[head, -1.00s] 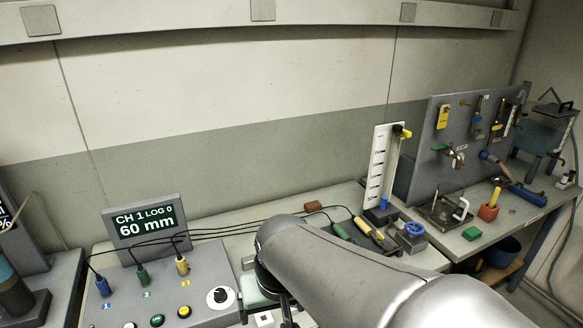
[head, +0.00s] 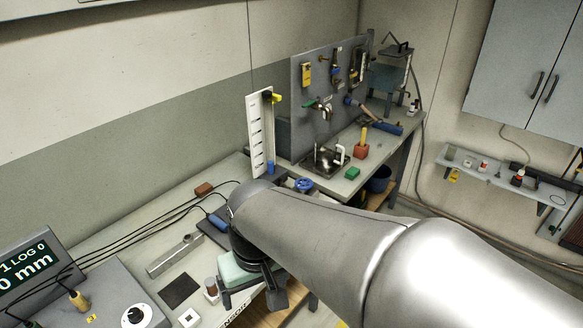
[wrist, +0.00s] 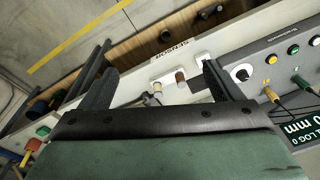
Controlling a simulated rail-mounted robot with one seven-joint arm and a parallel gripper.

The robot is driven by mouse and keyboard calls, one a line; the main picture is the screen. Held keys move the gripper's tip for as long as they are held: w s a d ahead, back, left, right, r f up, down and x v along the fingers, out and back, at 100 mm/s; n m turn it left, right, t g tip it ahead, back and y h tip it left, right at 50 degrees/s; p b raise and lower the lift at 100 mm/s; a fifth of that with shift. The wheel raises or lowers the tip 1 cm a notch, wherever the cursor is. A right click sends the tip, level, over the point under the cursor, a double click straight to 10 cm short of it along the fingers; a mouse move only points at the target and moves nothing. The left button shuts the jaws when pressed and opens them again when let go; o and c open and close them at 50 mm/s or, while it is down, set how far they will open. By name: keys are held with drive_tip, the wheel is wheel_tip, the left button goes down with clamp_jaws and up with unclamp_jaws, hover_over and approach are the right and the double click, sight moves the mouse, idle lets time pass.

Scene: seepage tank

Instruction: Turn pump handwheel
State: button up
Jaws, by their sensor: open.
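The blue handwheel (head: 304,185) sits near the back right of the near bench in the head view. My arm passes in front of it and hides its base and part of its surroundings. My gripper (head: 252,300) is nearer the camera and to the left of the wheel, at the bench's front edge, clearly apart from it. In the wrist view my gripper (wrist: 158,58) has its two dark fingers spread wide with nothing held between them. I cannot make out the handwheel in the wrist view.
A grey console (head: 110,295) with cables stands at left. A metal bar (head: 174,255) and black pad (head: 179,291) lie on the bench. A white scale board (head: 259,135) stands behind the wheel.

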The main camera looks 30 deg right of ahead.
drive_tip(key=w+d+f+m+t+y+b, duration=0.2)
drive_tip(key=w+d+f+m+y+b, duration=0.25)
drive_tip(key=w+f+m, duration=0.35)
drive_tip(key=w+d+f+m+t+y+b, duration=0.1)
drive_tip(key=w+d+f+m+y+b, duration=0.35)
drive_tip(key=w, duration=0.65)
drive_tip(key=m+t+h+b, duration=0.7)
drive_tip(key=m+t, duration=0.7)
drive_tip(key=m, duration=0.6)
approach(311, 187)
drive_tip(key=shift+y, duration=0.3)
drive_tip(key=w, duration=0.4)
drive_tip(key=w+a, duration=0.1)
drive_tip(key=w, duration=0.7)
drive_tip(key=shift+a+r+b, duration=0.25)
drive_tip(key=shift+a+b, duration=0.1)
drive_tip(key=shift+a, duration=0.05)
